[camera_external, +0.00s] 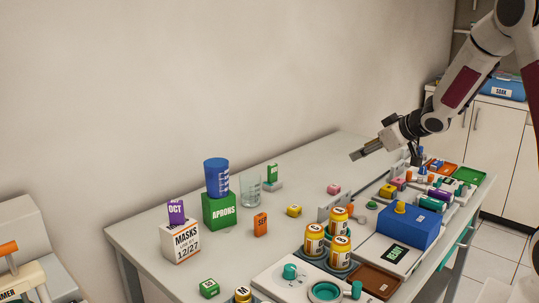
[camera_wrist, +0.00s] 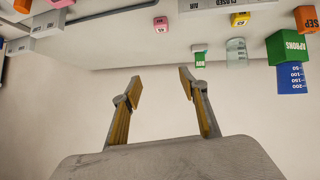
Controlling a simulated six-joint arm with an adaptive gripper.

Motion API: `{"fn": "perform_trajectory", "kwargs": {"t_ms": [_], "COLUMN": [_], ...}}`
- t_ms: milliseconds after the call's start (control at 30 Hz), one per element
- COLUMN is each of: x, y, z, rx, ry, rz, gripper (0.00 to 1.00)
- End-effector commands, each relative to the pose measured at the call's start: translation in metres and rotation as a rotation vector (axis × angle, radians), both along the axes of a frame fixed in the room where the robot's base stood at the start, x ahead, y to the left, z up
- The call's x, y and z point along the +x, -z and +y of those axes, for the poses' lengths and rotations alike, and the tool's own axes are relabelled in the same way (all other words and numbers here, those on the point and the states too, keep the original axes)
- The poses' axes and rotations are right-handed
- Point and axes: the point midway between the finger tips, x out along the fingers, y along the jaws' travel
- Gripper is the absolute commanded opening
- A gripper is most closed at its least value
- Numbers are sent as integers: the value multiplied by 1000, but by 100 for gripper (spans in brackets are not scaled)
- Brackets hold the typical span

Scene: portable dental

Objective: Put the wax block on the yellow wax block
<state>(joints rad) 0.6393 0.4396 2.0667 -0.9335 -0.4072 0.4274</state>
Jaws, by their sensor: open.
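A small pink block (camera_external: 333,189) sits alone on the bare table; it also shows near the top of the wrist view (camera_wrist: 160,24). A small yellow block (camera_external: 294,210) rests on the table to its left and nearer the external camera; it shows too in the wrist view (camera_wrist: 240,19). Another yellow block (camera_external: 387,191) and another pink block (camera_external: 398,183) stand farther right beside the trays. I cannot tell which are the wax blocks. My gripper (camera_external: 357,154) is raised above the table's far part, apart from all blocks. Its fingers (camera_wrist: 160,82) are spread and empty.
A green APRONS box (camera_external: 218,211) carries a blue cup (camera_external: 216,177). A clear beaker (camera_external: 250,190) and an orange SEP block (camera_external: 261,224) stand nearby. Yellow jars (camera_external: 314,240), a blue box (camera_external: 409,227) and trays crowd the right side. Bare table lies around the pink block.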

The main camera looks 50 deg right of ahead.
Motion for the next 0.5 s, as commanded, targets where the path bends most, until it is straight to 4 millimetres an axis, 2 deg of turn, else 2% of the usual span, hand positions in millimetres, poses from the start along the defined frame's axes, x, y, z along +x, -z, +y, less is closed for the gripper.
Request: {"fn": "perform_trajectory", "kwargs": {"t_ms": [33, 300, 500], "x": [0, 2, 0], "y": [12, 61, 82], "z": [-5, -20, -23], "rx": [15, 102, 150], "ry": [-8, -68, -97], "rz": [-1, -37, -56], "gripper": [43, 43, 43]}}
